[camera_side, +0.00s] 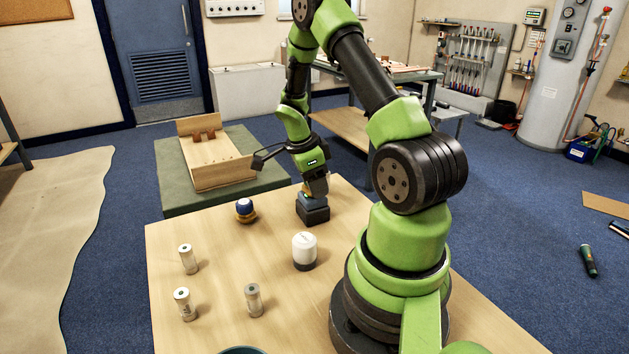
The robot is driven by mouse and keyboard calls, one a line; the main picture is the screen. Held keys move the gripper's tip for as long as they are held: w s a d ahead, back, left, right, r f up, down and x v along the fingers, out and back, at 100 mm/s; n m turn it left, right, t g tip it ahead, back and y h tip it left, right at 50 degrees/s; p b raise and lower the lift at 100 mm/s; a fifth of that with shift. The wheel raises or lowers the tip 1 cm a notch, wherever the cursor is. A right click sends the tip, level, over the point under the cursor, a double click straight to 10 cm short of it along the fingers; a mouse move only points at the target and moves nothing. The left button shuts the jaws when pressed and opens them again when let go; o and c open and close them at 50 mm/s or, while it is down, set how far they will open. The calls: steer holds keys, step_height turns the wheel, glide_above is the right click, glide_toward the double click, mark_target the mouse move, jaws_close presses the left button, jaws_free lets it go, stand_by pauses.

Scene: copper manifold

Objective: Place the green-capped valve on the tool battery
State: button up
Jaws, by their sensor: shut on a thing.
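My gripper (317,188) points down at the far side of the wooden table, directly over the dark tool battery (313,213). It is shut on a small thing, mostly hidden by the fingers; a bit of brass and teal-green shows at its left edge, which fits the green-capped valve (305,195). The valve is right at the battery's top; I cannot tell whether it touches. The battery stands upright on the table. A blue-capped valve with a brass body (245,210) stands to the left, apart from the gripper.
A white jar with a dark base (304,251) stands in front of the battery. Several pale capped cylinders (188,259) stand at the table's left and front. A dark round rim (243,350) shows at the bottom edge. The table's middle left (220,255) is clear.

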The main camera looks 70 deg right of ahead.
steer(key=o, duration=1)
steer(key=shift+f, duration=0.1)
steer(key=shift+c, duration=0.2)
steer(key=v, duration=1.2)
steer(key=a+r+n+t, duration=0.4)
steer(key=a+r+n, duration=0.5)
steer(key=a+n, duration=0.15)
steer(key=s+a+r+n+t+y, duration=0.2)
steer(key=s+a+n, duration=0.1)
steer(key=a+n, duration=0.4)
steer(key=s+a+r+n+t+y, duration=0.1)
steer(key=s+a+n+t, duration=0.2)
steer(key=a+n, duration=0.4)
steer(key=shift+s+r+t+y, duration=0.3)
steer(key=shift+s+r+y, duration=0.05)
steer(key=shift+s+y, duration=0.1)
steer(key=shift+n, duration=0.25)
